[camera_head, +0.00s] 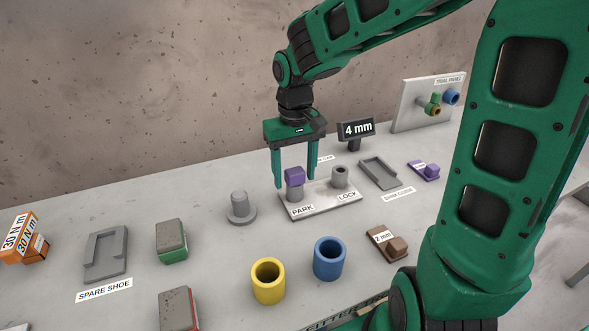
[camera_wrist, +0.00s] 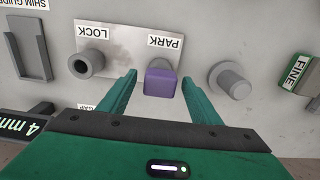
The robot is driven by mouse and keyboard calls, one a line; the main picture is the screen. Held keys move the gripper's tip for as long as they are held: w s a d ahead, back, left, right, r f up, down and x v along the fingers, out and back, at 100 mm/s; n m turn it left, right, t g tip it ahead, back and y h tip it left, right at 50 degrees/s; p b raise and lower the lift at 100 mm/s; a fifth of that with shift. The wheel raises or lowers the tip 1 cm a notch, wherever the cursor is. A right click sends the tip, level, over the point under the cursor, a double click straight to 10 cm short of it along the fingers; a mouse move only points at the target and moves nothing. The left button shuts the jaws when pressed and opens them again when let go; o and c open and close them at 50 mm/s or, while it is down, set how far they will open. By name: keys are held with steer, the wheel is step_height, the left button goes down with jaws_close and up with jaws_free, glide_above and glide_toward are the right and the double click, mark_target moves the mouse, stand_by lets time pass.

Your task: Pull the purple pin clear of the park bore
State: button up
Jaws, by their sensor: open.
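The purple pin (camera_head: 295,176) stands in the park bore (camera_head: 295,193), a grey boss on the pale plate marked PARK and LOCK (camera_head: 322,205). Its square purple head shows above the boss. The lock bore (camera_head: 340,177), to its right, looks empty. My gripper (camera_head: 295,183) is open, with one green finger on each side of the pin in the head view. In the wrist view the purple head (camera_wrist: 161,82) lies between the spread fingers (camera_wrist: 161,85), with a gap on both sides. Whether the fingertips are level with the head is hard to tell.
A grey flanged peg (camera_head: 240,208) stands left of the plate. A "4 mm" display (camera_head: 356,130) stands behind it, and a grey shim tray (camera_head: 380,174) lies to the right. Yellow (camera_head: 268,283) and blue (camera_head: 329,259) cylinders stand in front.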

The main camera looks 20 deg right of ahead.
steer(key=c, duration=1.3)
steer(key=shift+r, duration=2.95)
steer(key=shift+r, duration=3)
steer(key=shift+f, duration=0.1)
steer(key=shift+f, duration=3.1)
steer(key=shift+f, duration=2.7)
